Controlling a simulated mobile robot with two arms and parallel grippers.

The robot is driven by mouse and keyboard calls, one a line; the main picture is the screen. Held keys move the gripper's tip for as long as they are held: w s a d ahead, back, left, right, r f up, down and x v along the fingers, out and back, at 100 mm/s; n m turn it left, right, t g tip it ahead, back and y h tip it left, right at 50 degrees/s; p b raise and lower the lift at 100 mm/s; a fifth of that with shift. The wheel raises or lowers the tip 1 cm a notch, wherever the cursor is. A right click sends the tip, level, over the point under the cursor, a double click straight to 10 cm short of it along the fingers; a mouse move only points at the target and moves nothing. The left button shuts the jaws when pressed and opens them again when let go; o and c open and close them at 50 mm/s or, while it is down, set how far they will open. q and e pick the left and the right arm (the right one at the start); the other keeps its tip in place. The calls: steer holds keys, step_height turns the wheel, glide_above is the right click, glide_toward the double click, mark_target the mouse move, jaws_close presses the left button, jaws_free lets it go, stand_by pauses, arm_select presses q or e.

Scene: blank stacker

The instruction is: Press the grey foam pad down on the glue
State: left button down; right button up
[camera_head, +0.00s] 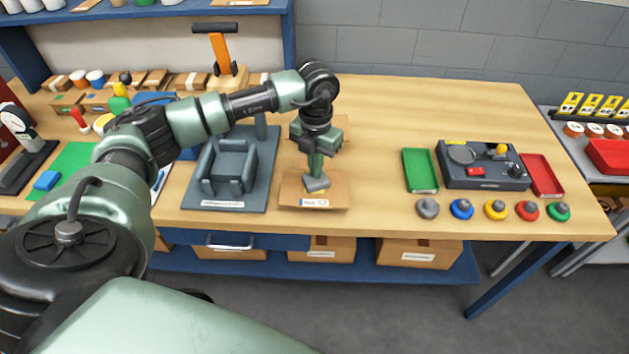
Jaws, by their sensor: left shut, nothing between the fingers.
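The small grey foam pad (317,185) lies on top of a cardboard piece (338,192) with a white label on its front edge, on the wooden table. My left gripper (315,174) points straight down with its fingers closed and empty. Its fingertips are right over the pad and look to be touching its top; the exact contact is too small to tell. Glue cannot be made out clearly; it may be hidden under the pad. My right gripper is out of view.
A dark grey fixture (230,168) stands just left of the cardboard. To the right are a green tray (420,170), a dark device (482,165), a red tray (541,174) and several coloured knobs (462,209). The table between cardboard and green tray is clear.

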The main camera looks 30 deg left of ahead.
arm_select(q)
steer(key=shift+f+b, duration=0.4)
steer(key=shift+f, duration=0.15)
steer(key=shift+s, duration=0.1)
stand_by(2.2)
steer(key=shift+r+p, duration=0.45)
steer(key=shift+r, duration=0.3)
step_height(320, 180, up, 7)
steer(key=p, duration=0.4)
steer(key=shift+f, duration=0.2)
stand_by(0.4)
